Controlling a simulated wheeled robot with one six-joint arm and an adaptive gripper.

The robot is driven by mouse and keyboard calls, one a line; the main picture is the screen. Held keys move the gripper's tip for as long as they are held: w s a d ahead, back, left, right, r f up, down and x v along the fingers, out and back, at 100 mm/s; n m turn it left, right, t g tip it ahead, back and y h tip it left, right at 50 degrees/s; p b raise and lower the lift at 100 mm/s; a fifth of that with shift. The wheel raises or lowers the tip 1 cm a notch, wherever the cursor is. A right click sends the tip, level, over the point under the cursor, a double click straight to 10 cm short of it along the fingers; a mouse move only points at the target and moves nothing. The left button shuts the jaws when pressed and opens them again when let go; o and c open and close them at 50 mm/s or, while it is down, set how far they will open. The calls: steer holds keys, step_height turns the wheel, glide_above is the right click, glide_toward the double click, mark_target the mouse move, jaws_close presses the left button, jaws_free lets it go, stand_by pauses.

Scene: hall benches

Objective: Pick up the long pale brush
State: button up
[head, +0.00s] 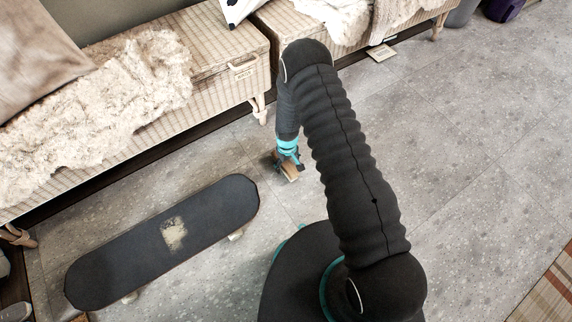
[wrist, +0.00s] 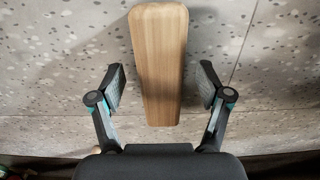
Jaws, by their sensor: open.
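The long pale brush (wrist: 160,60) shows in the wrist view as a smooth light-wood piece, wider at the far end and narrowing toward me. It lies between the two fingers of my gripper (wrist: 162,80), with a gap on each side. The fingers are spread and do not touch it. In the head view my gripper (head: 288,160) points down close to the floor beside the benches. The brush (head: 290,174) shows there as a small tan patch, partly hidden by the gripper. Its bristles are not visible.
A dark skateboard (head: 130,258) lies on the grey floor (head: 470,130) to the left. Wicker benches (head: 215,85) with fleecy throws (head: 110,95) line the back. A small tan card (head: 381,53) lies near the bench. A striped rug (head: 553,295) is at lower right. The right floor is clear.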

steer(key=shift+f, duration=0.8)
steer(key=shift+c, duration=0.2)
steer(key=c, duration=1.4)
steer(key=shift+r, duration=0.15)
steer(key=shift+r, duration=0.55)
step_height(320, 180, up, 3)
steer(key=shift+f, duration=0.1)
steer(key=s+d+r, duration=0.1)
steer(key=d+r, duration=0.1)
steer(key=d, duration=0.1)
steer(key=s+d+r, duration=0.1)
steer(key=d+r, duration=0.1)
steer(key=d, duration=0.2)
steer(key=s+d+r, duration=0.1)
steer(key=d+r, duration=0.2)
steer(key=d, duration=0.1)
steer(key=shift+d+p, duration=0.15)
steer(key=shift+p, duration=0.15)
